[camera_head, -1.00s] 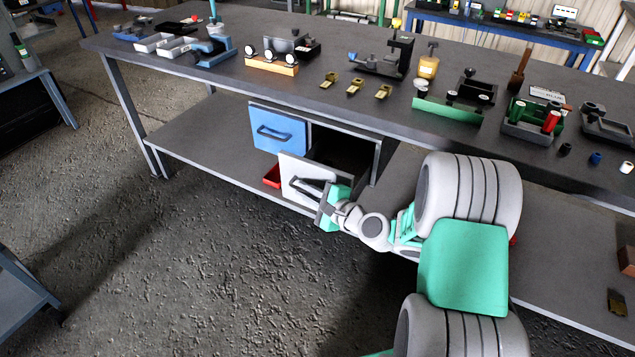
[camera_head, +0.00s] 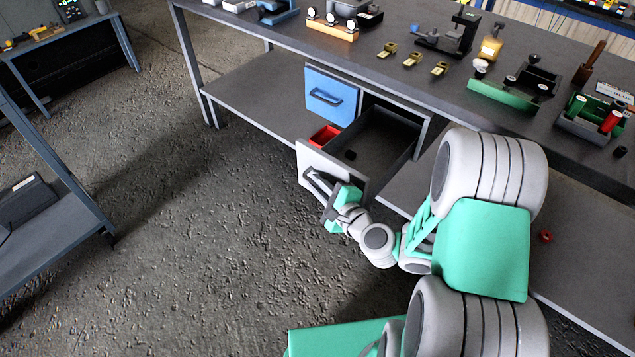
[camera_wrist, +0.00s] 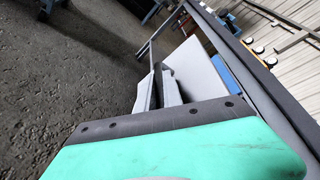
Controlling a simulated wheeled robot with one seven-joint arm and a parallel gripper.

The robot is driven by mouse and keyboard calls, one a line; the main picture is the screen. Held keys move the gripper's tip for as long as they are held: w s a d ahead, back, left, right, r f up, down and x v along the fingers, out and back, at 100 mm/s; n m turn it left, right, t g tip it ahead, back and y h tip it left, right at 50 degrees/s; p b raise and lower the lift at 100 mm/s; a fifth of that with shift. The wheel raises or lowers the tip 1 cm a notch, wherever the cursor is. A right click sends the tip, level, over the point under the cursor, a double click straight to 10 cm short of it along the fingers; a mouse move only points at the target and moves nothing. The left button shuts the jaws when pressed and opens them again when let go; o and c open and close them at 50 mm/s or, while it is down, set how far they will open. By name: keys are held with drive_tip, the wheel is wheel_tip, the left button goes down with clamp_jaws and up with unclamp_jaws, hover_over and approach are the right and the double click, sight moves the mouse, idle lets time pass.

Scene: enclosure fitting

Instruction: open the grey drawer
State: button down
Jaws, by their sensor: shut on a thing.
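The grey drawer (camera_head: 377,151) is pulled well out from its cabinet under the workbench. Its dark inside shows, with a small black object (camera_head: 350,155) in it. Its pale front (camera_head: 318,166) faces the open floor and carries a dark bar handle (camera_head: 317,183). My gripper (camera_head: 328,202) is shut on the handle at the drawer front. In the wrist view, my gripper's fingers (camera_wrist: 158,92) reach toward the pale drawer front (camera_wrist: 197,76); the exact grip on the handle is hard to see there.
A blue drawer (camera_head: 331,95) beside it is closed. A red bin (camera_head: 325,136) sits on the lower shelf behind the grey drawer's front. The workbench top (camera_head: 395,88) holds several fixtures and parts. The floor (camera_head: 200,230) in front is clear. A rack (camera_head: 60,200) stands at the left.

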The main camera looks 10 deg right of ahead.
drive_tip(key=c, duration=1.8)
unclamp_jaws()
drive_tip(key=shift+o, duration=0.2)
drive_tip(key=v, duration=0.7)
drive_tip(key=shift+s+d, duration=0.2)
drive_tip(key=shift+s, duration=0.1)
drive_tip(key=shift+r, duration=0.15)
